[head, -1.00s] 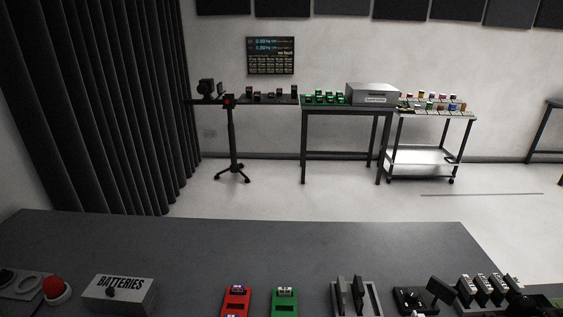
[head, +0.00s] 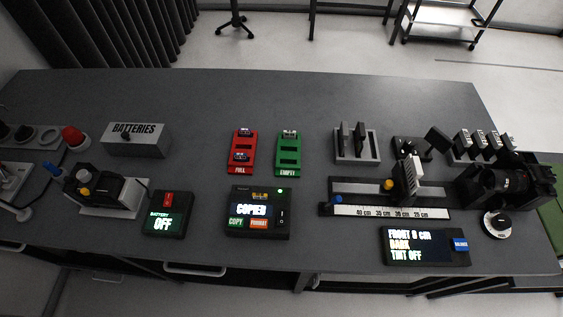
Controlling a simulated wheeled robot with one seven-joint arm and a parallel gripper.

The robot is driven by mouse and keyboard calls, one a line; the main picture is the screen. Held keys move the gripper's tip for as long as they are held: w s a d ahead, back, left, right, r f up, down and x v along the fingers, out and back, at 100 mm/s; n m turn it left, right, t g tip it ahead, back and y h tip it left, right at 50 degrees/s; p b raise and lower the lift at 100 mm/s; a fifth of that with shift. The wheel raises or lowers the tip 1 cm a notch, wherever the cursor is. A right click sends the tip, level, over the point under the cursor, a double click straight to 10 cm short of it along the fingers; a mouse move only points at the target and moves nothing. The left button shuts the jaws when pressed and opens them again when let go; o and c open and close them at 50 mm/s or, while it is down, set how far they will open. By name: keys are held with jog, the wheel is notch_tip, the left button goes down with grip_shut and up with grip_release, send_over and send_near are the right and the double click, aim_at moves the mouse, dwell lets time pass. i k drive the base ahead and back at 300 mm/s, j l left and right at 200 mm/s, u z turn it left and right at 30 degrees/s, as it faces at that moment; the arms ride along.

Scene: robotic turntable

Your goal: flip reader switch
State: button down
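The reader (head: 258,212) is a dark box near the front middle of the bench in the head view. Its lit screen (head: 252,210) reads COPIED, with a green COPY button (head: 236,223) and an orange FORMAT button (head: 259,223) below. A small green light shows at its upper right. A small switch (head: 282,214) with light marks sits on the right of its face; its position is too small to tell. No gripper shows in the head view.
Behind the reader stand a red FULL holder (head: 243,152) and a green EMPTY holder (head: 289,153). A battery box reading OFF (head: 168,214) is to its left. A slide rail (head: 390,209) and a display (head: 426,246) are to its right. The bench's back middle is clear.

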aim_at(282, 216)
jog(key=k+u, duration=0.1)
jog(key=u, duration=0.65)
jog(key=k+u, duration=0.15)
jog(key=u, duration=0.25)
jog(key=k+j+u, duration=0.1)
jog(key=u, duration=0.35)
